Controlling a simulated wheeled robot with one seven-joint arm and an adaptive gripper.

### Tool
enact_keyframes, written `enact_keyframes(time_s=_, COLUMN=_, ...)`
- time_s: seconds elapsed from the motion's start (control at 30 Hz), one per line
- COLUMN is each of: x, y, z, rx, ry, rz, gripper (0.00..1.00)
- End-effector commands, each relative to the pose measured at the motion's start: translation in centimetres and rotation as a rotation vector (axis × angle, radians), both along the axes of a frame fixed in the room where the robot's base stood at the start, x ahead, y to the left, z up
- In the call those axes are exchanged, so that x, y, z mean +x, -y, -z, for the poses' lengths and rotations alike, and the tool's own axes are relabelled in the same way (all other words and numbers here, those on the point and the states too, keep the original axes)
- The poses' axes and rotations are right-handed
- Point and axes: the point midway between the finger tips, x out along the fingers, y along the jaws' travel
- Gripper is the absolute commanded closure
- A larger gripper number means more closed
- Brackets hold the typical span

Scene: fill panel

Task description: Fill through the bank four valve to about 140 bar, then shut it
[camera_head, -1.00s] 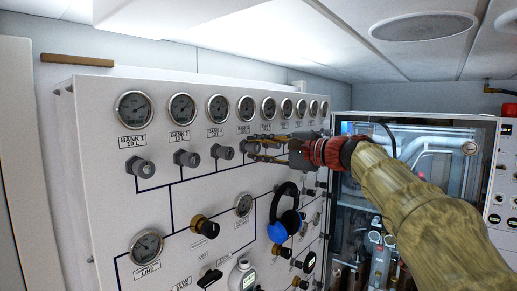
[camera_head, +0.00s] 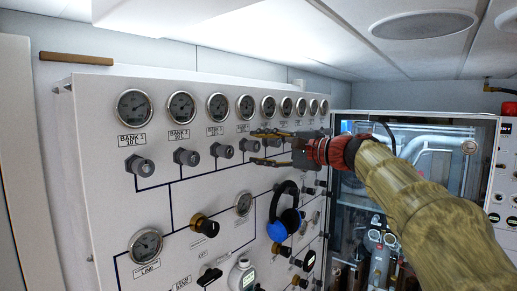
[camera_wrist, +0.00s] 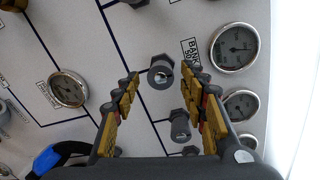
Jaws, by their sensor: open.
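The bank four valve (camera_head: 250,146) is a grey knob below the fourth gauge (camera_head: 246,107) in the top row. My gripper (camera_head: 254,147) is open, its yellow-padded fingers spread above and below this knob at the panel. In the wrist view the knob (camera_wrist: 160,75) stands between the fingertips, with clear space on both sides. A gauge labelled "BANK" and "50" (camera_wrist: 235,48) is beside it; the label's number is hard to read. The line gauge (camera_head: 146,245) is at the lower left. The needles are too small to read exactly.
More grey knobs stand close by: the bank three knob (camera_head: 222,150) to the left and another (camera_wrist: 180,125) between the fingers nearer the palm. A glass-fronted cabinet (camera_head: 425,150) is behind my arm.

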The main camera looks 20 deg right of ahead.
Motion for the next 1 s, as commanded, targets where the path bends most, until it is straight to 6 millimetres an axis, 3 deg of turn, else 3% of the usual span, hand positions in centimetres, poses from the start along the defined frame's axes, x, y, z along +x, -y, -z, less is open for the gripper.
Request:
enact_keyframes(time_s=0.5, x=-7.5, y=5.8, z=-0.4, rx=0.0, ry=0.0, rz=0.003, gripper=0.57)
enact_keyframes(time_s=0.7, x=-8.7, y=6.6, z=-0.5, rx=0.0, ry=0.0, rz=0.001, gripper=0.57)
enact_keyframes(time_s=1.0, x=-8.8, y=6.7, z=-0.5, rx=0.0, ry=0.0, rz=0.0, gripper=0.57)
